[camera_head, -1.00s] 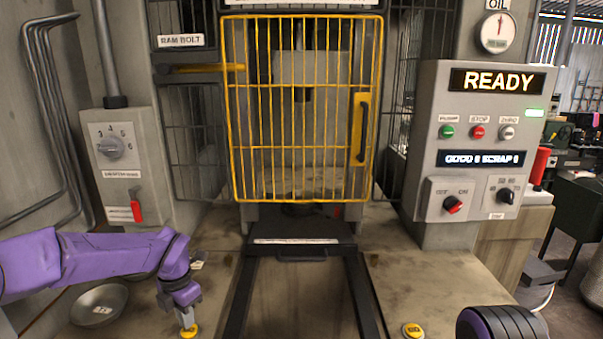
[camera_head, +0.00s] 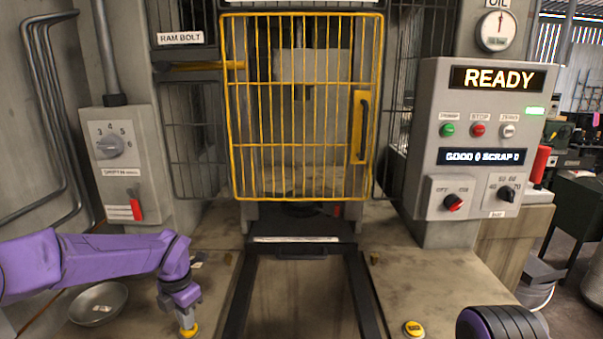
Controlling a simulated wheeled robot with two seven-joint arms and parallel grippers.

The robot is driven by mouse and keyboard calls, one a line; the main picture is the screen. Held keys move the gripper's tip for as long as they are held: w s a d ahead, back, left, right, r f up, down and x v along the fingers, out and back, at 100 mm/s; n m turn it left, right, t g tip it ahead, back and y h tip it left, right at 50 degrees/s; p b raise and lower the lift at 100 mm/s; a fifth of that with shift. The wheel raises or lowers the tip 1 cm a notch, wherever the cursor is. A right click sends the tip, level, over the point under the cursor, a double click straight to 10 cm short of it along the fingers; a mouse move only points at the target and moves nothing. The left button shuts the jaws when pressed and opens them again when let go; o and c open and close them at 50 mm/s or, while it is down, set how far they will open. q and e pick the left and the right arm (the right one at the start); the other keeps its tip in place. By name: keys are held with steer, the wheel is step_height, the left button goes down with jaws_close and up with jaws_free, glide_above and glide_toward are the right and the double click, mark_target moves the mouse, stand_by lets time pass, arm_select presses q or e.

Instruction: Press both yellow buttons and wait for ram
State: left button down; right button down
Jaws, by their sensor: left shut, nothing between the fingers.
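The left yellow button (camera_head: 190,331) is on the bench at lower left. My left gripper (camera_head: 188,326) is shut and points down right over it; the fingertips look in contact with the button, but how far it is pressed cannot be told. The right yellow button (camera_head: 414,328) is on the bench at lower right, uncovered. My right arm shows only as a dark and purple part at the bottom right corner; its gripper is out of view. The ram area is behind the yellow cage gate (camera_head: 303,200), which is shut. The panel display (camera_head: 498,79) reads READY.
A metal bowl (camera_head: 97,304) lies on the bench left of my left gripper. Black rails (camera_head: 240,300) run forward from the press between the buttons. A control panel (camera_head: 430,150) stands at right and a switch box (camera_head: 122,160) at left. The bench around the right button is clear.

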steer(key=shift+f, duration=0.25)
steer(key=shift+r, duration=0.1)
steer(key=shift+r+p, duration=0.45)
steer(key=shift+r, duration=0.1)
